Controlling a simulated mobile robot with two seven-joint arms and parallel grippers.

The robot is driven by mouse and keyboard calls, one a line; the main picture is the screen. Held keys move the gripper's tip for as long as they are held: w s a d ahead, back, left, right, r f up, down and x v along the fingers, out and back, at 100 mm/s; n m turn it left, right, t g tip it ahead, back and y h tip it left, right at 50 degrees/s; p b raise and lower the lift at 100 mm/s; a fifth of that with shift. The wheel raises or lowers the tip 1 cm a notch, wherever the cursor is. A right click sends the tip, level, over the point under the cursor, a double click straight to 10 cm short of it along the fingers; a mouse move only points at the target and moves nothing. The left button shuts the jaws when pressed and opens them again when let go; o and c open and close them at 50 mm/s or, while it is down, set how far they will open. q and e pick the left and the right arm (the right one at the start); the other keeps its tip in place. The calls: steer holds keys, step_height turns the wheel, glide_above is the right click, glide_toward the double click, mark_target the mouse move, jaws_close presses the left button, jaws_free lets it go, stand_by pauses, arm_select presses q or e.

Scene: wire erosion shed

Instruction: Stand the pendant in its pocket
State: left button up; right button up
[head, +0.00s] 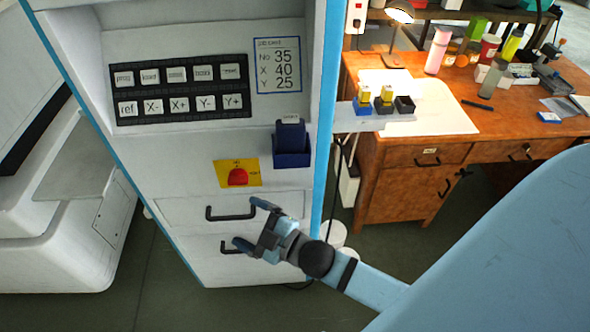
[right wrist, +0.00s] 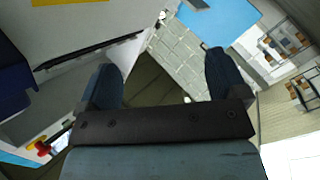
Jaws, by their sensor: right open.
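The dark blue pendant (head: 290,137) stands upright in the blue pocket (head: 292,160) on the front of the white machine cabinet in the head view. Its lower part is hidden by the pocket's front wall. My right gripper (head: 252,224) is open and empty, below and to the left of the pocket, in front of the cabinet's drawer handles. In the right wrist view the open fingers (right wrist: 160,68) have nothing between them. A dark blue shape (right wrist: 12,80) at that view's left edge may be the pocket. My left gripper is not in view.
A black key panel (head: 180,90) and a yellow plate with a red button (head: 238,174) are on the cabinet. Black drawer handles (head: 230,213) stick out near my gripper. A wooden desk (head: 410,155) with several small items stands at the right.

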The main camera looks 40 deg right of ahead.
steer(key=s+d+f+m+g+h, duration=0.3)
steer(key=s+f+m, duration=0.6)
steer(key=f, duration=0.5)
steer(key=s+g+h, duration=0.1)
steer(key=s+g, duration=0.1)
steer(key=shift+s+d+f+m+g, duration=0.15)
steer(key=shift+s+f+m+g, duration=0.15)
steer(key=shift+m+g, duration=0.1)
